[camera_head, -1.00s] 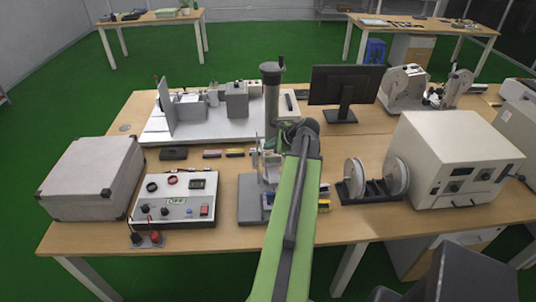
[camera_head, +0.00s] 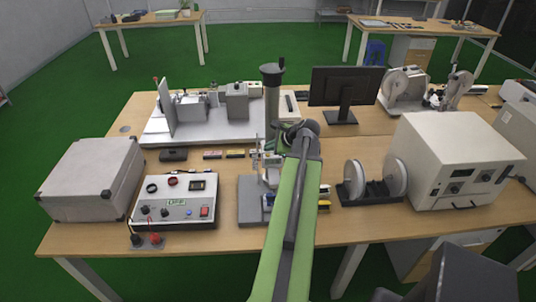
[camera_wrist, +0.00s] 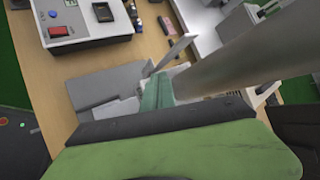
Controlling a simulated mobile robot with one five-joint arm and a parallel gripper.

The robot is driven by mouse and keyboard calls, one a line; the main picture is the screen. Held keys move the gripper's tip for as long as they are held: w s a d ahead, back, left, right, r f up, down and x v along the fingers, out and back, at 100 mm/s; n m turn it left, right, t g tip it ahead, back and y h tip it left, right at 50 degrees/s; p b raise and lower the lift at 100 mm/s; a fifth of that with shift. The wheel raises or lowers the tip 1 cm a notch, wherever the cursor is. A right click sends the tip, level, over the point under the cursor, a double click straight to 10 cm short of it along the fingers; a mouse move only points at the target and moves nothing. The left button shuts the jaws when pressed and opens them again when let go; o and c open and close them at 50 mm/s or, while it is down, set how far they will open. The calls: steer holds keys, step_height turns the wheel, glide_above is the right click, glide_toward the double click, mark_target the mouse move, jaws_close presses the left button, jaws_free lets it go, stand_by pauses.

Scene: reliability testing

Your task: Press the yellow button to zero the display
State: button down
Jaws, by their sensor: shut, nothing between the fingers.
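A measuring stand with a dark vertical column (camera_head: 271,98) and a grey base (camera_head: 249,207) stands mid-table, partly hidden by my green arm. The stand's base (camera_wrist: 100,87) and thick column (camera_wrist: 240,62) also show in the wrist view. My gripper (camera_wrist: 158,92) is shut and empty, with teal fingers above the base and beside the column. In the head view my arm mostly covers it. I cannot make out the yellow button or the stand's display; contact with the button cannot be told.
A control box (camera_head: 174,198) with knobs and a grey case (camera_head: 92,178) stand left of the stand. A reel holder (camera_head: 373,184) and a beige instrument (camera_head: 455,160) stand right. A monitor (camera_head: 345,88) stands behind. Bare wood shows along the front edge.

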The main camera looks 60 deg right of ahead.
stand_by(0.7)
steer(key=shift+s+f+b, duration=0.1)
steer(key=shift+f+b, duration=0.3)
steer(key=shift+f+b, duration=0.35)
stand_by(0.4)
steer(key=shift+r, duration=0.15)
steer(key=shift+r+p, duration=0.6)
steer(key=shift+p, duration=0.15)
steer(key=shift+r, duration=0.1)
step_height(320, 180, up, 5)
steer(key=p, duration=0.5)
